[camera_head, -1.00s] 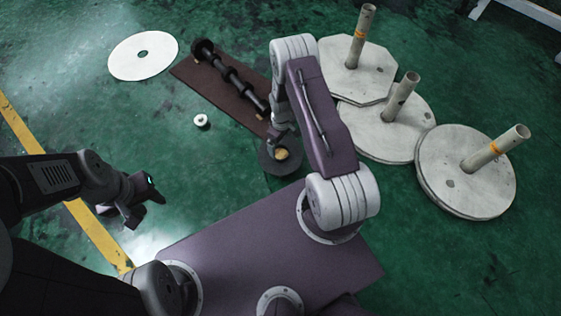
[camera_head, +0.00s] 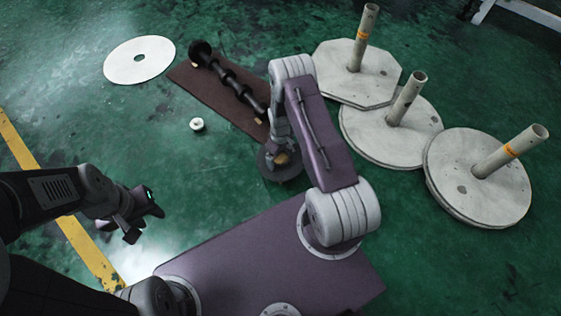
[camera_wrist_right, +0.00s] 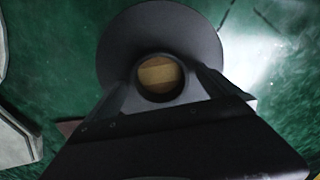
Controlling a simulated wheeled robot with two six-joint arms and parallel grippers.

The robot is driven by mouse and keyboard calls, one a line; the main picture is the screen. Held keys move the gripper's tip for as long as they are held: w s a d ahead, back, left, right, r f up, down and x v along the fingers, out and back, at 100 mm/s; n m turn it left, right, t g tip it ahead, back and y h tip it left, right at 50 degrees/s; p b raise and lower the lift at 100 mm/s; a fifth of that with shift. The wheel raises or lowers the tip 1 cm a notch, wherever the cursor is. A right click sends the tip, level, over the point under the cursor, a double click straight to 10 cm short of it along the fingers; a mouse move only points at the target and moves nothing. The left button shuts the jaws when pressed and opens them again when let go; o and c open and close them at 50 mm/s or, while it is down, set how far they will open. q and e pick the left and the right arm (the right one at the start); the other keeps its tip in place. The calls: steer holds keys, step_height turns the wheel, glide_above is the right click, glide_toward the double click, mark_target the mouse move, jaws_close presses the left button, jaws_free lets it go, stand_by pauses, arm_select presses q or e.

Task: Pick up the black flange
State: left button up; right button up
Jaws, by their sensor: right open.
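The black flange is a dark round disc (camera_head: 288,176) on the green floor near the middle of the head view. In the right wrist view the flange (camera_wrist_right: 160,28) shows its wide disc and a raised ring hub with a wood-coloured patch inside. My right gripper (camera_head: 279,152) is directly over the flange. In the right wrist view my right gripper (camera_wrist_right: 160,84) is open, with one finger on each side of the hub; whether they touch it I cannot tell. My left gripper (camera_head: 136,214) is away at the left over the floor; its jaw opening is unclear.
A brown mat (camera_head: 220,98) carries a dark ribbed shaft (camera_head: 232,82). A small white spool (camera_head: 197,124) and a white disc (camera_head: 138,60) lie on the floor. Pale plates with upright pipes (camera_head: 405,97) stand at the right. Open floor surrounds the spool.

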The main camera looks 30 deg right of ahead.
steer(key=c, duration=1.6)
steer(key=shift+r, duration=0.1)
steer(key=shift+r, duration=0.1)
